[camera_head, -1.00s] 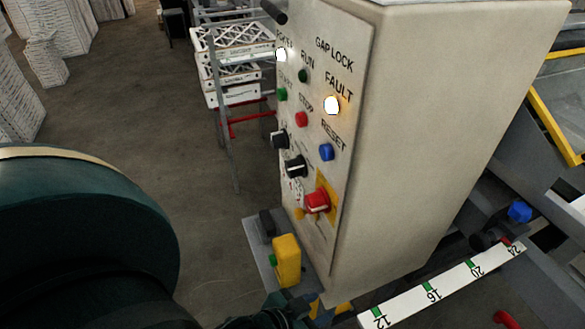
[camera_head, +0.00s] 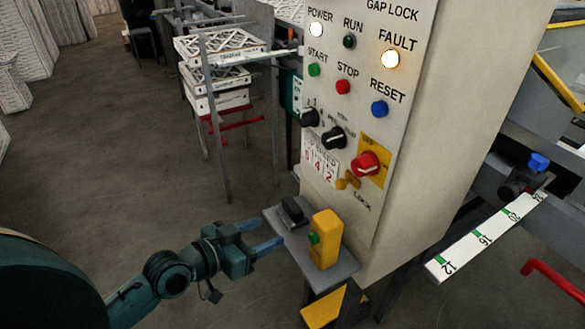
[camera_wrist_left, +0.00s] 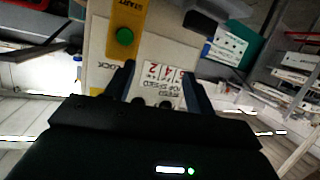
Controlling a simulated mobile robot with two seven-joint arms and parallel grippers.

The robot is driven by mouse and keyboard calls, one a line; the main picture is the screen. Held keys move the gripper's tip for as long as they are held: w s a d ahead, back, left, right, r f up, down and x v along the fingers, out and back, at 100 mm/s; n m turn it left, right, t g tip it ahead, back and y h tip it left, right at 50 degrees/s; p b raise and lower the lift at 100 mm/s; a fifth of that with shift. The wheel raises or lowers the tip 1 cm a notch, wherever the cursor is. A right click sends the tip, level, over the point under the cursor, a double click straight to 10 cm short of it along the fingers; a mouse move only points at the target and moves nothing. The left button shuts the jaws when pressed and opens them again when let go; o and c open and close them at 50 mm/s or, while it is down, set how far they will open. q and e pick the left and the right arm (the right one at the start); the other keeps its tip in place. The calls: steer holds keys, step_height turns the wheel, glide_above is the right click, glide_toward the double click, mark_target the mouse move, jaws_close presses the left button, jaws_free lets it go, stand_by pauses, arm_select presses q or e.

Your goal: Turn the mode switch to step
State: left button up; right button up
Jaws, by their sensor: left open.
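The pale control panel (camera_head: 372,119) carries two black rotary knobs, a left one (camera_head: 309,117) and a lower right one (camera_head: 334,137). Their small labels are too blurred to tell which is the mode switch or where it points. My left gripper (camera_head: 266,235) is open and empty. It is below and left of the knobs, close to the left edge of the small shelf. The left wrist view shows its fingers (camera_wrist_left: 160,75) apart, with a red-and-white number card (camera_wrist_left: 162,80) beyond them. My right gripper is not in view.
A yellow start-button box (camera_head: 326,238) and a black block (camera_head: 293,211) stand on the grey shelf (camera_head: 345,264) below the panel. A red knob on a yellow plate (camera_head: 366,165) is right of the black knobs. Racked filters (camera_head: 219,75) stand behind left.

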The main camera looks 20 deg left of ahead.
arm_select(q)
steer(key=w+a+r+m+t+h+b, duration=0.1)
steer(key=w+r+m+h+b, duration=0.2)
steer(key=r, duration=0.4)
steer(key=h+b, duration=0.1)
steer(key=h, duration=0.1)
glide_toward(326, 143)
steer(key=p+x, duration=0.3)
steer(key=x, duration=0.4)
steer(key=shift+w+d+r, duration=0.15)
steer(key=shift+w+d, duration=0.1)
steer(key=shift+w, duration=0.1)
steer(key=shift+w+d, duration=0.35)
steer(key=shift+w, duration=0.05)
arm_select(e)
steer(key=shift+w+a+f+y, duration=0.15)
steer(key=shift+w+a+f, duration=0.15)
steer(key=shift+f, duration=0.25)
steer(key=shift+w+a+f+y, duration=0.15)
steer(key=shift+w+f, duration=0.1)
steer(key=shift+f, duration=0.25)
arm_select(q)
steer(key=shift+c, duration=0.5)
steer(key=c, duration=0.9)
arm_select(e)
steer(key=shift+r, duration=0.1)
